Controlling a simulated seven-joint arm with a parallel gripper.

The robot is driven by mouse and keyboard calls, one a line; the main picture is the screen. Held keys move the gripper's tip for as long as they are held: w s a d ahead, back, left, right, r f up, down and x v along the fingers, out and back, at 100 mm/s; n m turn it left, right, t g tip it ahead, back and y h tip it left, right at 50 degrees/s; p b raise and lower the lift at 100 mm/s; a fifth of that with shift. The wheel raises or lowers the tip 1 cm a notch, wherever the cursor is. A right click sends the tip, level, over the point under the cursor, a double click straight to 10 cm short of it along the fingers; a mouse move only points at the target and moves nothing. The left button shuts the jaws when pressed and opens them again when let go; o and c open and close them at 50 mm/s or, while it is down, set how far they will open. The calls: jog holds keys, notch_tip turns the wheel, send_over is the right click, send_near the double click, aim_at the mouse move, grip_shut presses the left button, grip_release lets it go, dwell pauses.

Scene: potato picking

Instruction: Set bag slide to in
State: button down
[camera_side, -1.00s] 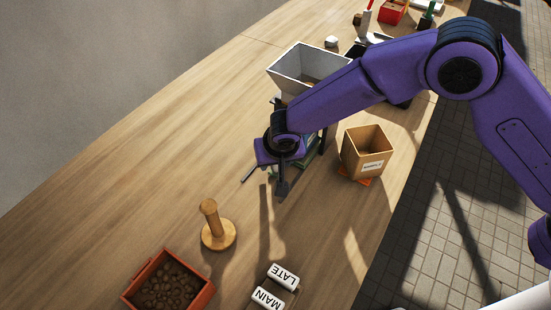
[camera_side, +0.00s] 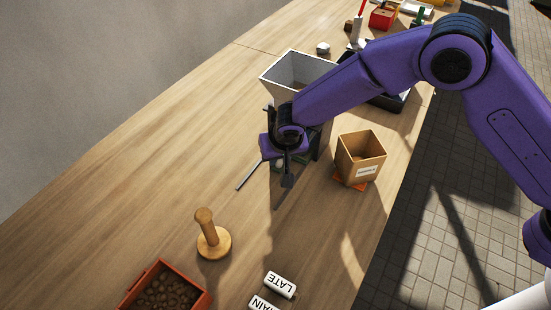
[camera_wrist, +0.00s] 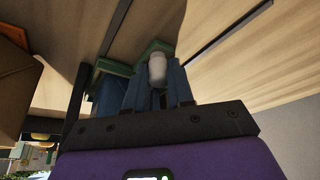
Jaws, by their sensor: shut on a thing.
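My gripper (camera_wrist: 158,85) is shut on a pale rounded knob (camera_wrist: 157,68), seen between its fingers in the wrist view. I take this to be the knob of the bag slide. Green plate-like parts (camera_wrist: 113,68) lie around and below it, partly hidden by my fingers. In the side view my gripper (camera_side: 287,180) is low in front of the grey hopper (camera_side: 283,88), and my wrist hides the knob and most of the slide. A thin dark rod (camera_side: 248,176) sticks out toward the lower left.
A labelled cardboard box (camera_side: 351,164) stands close to the right of my gripper. A wooden peg on a round base (camera_side: 213,240), a red crate of potatoes (camera_side: 199,296) and white LATE and MAIN blocks (camera_side: 280,285) are nearer the camera. The table to the left is clear.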

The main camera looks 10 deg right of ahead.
jog(key=c, duration=1)
grip_release()
jog(key=shift+w+d, duration=0.25)
jog(key=shift+s, duration=0.1)
jog(key=shift+a, duration=0.1)
jog(key=shift+r, duration=0.1)
jog(key=shift+s+r, duration=0.15)
jog(key=shift+r, duration=0.15)
jog(key=v, duration=1.6)
jog(key=shift+s+r, duration=0.2)
jog(key=shift+r, duration=0.1)
jog(key=s+d+n+g, duration=0.1)
jog(key=s+d+n, duration=0.3)
jog(key=s+d, duration=0.4)
jog(key=s+d+n+g, duration=0.1)
jog(key=s+d+n, duration=0.3)
jog(key=s+d, duration=0.5)
jog(key=s+d+r+n+g, duration=0.1)
jog(key=s+d+n, duration=0.3)
jog(key=d, duration=1.4)
jog(key=shift+s+r+n+g, duration=0.1)
jog(key=shift+s+n+g, duration=0.35)
jog(key=shift+s, duration=1.95)
